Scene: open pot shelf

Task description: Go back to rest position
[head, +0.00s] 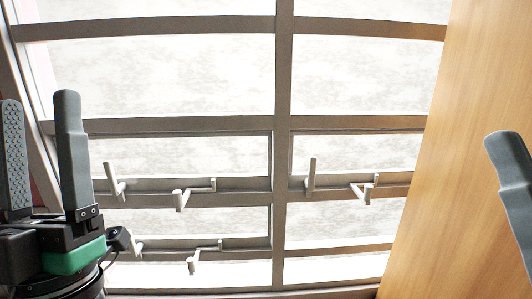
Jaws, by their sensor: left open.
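My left gripper (40,105) is at the left edge of the head view, pointing up. Its two grey fingers stand apart with nothing between them, so it is open and empty. The left finger has a dotted inner pad, and a green block shows at the wrist below. At the right edge, one grey finger of my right gripper (510,155) shows. The rest of that gripper is outside the picture, so its opening cannot be told. No pot or shelf is in view.
A large window with a grey frame (283,80) and several pale handles (312,175) fills the background. A wooden panel (450,130) rises at the right, behind my right finger. No loose object shows between the two grippers.

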